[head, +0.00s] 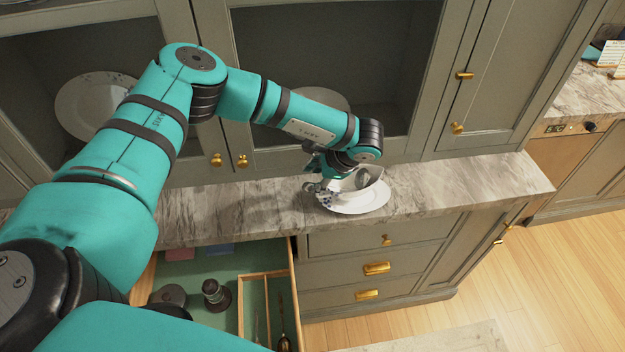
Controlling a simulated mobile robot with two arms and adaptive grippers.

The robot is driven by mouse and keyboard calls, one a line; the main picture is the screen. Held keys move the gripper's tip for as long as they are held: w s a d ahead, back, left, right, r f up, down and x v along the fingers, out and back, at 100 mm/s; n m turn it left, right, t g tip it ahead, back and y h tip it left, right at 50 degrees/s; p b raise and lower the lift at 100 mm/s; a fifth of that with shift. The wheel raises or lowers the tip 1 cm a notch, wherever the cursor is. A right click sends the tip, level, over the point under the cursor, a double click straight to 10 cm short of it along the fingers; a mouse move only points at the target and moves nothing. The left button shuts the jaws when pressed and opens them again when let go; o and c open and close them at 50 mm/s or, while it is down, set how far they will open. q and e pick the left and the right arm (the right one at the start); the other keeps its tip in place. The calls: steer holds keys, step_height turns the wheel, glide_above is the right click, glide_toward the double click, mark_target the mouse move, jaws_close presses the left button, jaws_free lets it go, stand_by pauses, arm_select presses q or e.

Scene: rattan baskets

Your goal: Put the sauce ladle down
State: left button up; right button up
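My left gripper (326,186) is low over the counter, at the left side of a white dish (372,192) that looks like a sauce boat on a saucer (358,208). A small grey, shiny rounded piece (362,179) shows inside the white dish; it looks like the bowl of the sauce ladle. The ladle's handle cannot be made out. The gripper's fingers are small, dark and partly hidden by the wrist, so whether they hold the handle cannot be told. My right gripper is not in view.
The marble counter (450,190) is clear to the right of the dish. Glass-door cabinets with plates (92,104) stand behind it. Below, an open drawer (295,285) holds a dark round-based item (216,295) and thin utensils (283,335).

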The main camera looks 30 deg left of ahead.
arm_select(q)
steer(key=b+v, duration=0.3)
steer(key=v, duration=0.7)
steer(key=shift+r+b, duration=0.2)
steer(key=shift+b, duration=0.1)
steer(key=shift+d, duration=0.15)
